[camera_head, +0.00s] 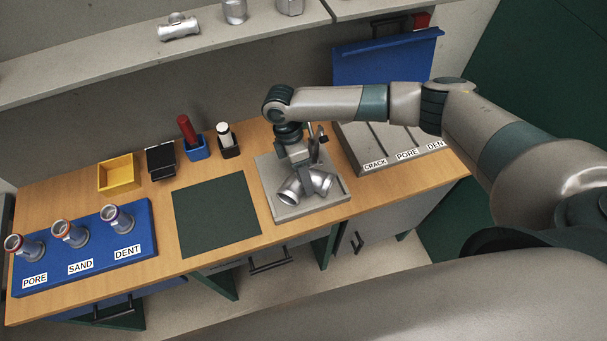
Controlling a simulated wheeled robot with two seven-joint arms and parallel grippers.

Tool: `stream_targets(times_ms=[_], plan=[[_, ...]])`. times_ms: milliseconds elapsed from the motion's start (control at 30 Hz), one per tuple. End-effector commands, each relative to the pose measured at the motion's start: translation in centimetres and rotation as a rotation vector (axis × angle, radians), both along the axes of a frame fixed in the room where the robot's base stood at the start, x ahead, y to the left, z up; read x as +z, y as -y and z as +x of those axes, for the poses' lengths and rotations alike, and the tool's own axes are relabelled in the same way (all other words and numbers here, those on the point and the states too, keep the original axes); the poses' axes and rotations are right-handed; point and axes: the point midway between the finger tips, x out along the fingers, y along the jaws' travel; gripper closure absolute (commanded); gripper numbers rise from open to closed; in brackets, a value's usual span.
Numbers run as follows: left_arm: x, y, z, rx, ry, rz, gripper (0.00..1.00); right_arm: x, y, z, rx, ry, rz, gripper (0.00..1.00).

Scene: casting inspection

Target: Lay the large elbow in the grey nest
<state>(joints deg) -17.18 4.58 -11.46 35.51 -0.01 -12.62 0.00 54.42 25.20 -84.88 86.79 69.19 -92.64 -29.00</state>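The large elbow (293,190) is a shiny silver bent pipe with a wide open end facing the front left. It is at the grey nest (331,202), a square grey tray right of the table's middle. I cannot tell whether it rests fully on the nest or is held just above it. My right gripper (303,172) points down at the elbow's bend from above. Its fingertips are small and partly hidden against the metal, so its grip is unclear. My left gripper is out of view.
A dark green mat (216,217) lies left of the nest. A blue rack (148,246) with several small pipe fittings stands at far left. A yellow bin (119,175), black holder (161,161) and marker stands line the back. A labelled grey tray (447,167) stands right; a shelf (110,71) runs behind.

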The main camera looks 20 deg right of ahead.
Motion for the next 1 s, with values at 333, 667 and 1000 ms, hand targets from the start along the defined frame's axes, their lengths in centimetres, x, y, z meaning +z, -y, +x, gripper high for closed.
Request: stream_targets(times_ms=[333, 667, 1000], plan=[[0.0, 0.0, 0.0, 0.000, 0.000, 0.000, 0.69, -0.1, 0.0, 0.0, 0.000, 0.001, 0.001, 0.27], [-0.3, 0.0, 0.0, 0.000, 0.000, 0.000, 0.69, 0.3, -0.1, 0.2, 0.000, 0.000, 0.001, 0.27], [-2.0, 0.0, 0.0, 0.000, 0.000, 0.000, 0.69, 4.5, -0.8, 1.6, 0.000, 0.005, 0.002, 0.27]])
